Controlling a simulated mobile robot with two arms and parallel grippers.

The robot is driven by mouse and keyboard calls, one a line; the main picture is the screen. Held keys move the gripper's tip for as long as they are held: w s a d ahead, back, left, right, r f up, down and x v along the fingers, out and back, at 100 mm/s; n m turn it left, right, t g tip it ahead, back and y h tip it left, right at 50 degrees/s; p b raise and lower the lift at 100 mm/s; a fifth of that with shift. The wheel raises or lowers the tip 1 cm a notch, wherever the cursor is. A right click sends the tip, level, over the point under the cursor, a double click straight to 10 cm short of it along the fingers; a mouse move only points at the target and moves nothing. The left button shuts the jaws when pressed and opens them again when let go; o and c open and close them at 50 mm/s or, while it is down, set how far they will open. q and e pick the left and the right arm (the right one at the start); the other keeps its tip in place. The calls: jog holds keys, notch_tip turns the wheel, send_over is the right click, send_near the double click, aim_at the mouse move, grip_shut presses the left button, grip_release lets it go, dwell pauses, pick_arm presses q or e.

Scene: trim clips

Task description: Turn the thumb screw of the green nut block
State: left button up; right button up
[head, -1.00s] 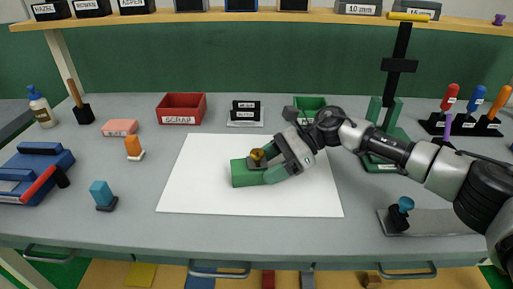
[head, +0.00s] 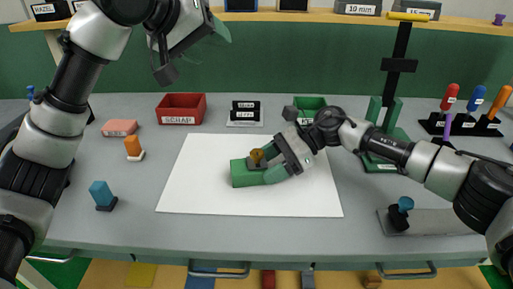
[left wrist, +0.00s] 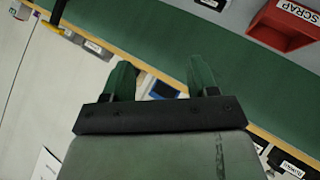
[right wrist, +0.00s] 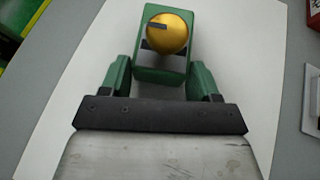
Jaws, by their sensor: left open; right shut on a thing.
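The green nut block (head: 245,174) lies on the white sheet in the middle of the bench. Its brass thumb screw (head: 256,157) sits on top. The right wrist view shows the block (right wrist: 163,69) and the round gold screw head (right wrist: 167,33), which has a dark slot mark. My right gripper (head: 275,171) is shut on the block's right end, a finger on each side. My left gripper (head: 219,29) is raised high at the upper left, away from the block. In the left wrist view its green fingers (left wrist: 162,80) are apart with nothing between them.
A red scrap bin (head: 182,110) and a black label stand (head: 245,112) stand behind the white sheet (head: 200,200). A blue clip (head: 101,194) and an orange clip (head: 133,147) stand left of it. A shelf (head: 310,17) runs along the back, near my left gripper. Space above the screw is clear.

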pick_arm(q)
jog(key=s+d+f+m+g+y, duration=0.2)
jog(key=s+d+f+g, duration=0.15)
jog(key=d+f, duration=0.2)
jog(key=m+y, duration=0.1)
jog(key=y, duration=0.3)
send_near(257, 152)
jog(key=shift+g, duration=0.45)
jog(key=x, duration=0.5)
jog(key=w+x, duration=0.1)
jog(key=x, duration=0.2)
jog(key=shift+f, duration=0.2)
jog(key=shift+c, duration=0.4)
jog(key=c, duration=0.9)
jog(key=shift+o, duration=0.2)
